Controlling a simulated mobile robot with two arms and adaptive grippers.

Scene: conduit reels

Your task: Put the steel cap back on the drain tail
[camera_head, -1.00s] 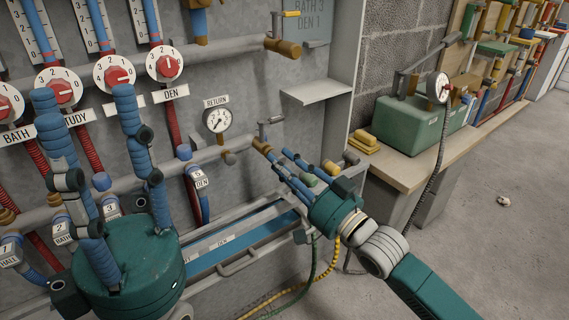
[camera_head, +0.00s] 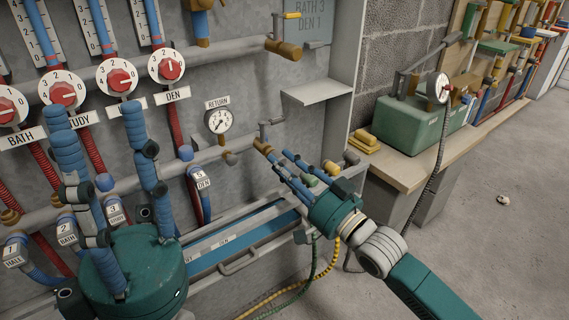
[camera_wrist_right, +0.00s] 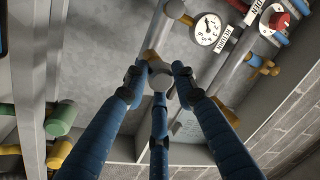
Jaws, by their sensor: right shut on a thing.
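My right gripper (camera_head: 284,165) reaches in from the lower right, its blue fingers pointing at the brass drain tail (camera_head: 262,147) on the end of the lower pipe. In the right wrist view, the fingers close around a small grey steel cap (camera_wrist_right: 160,77). The brass tail (camera_wrist_right: 149,56) shows just behind it. I cannot tell whether cap and tail touch; the fingers hide the cap in the head view. My left gripper (camera_head: 98,128) is at the lower left, its blue fingers upright, spread and empty, in front of the wall.
A grey shelf (camera_head: 316,91) juts out above. Coloured stubs stand beside my right fingers. A bench (camera_head: 408,168) with a green pump box (camera_head: 415,125) is at the right.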

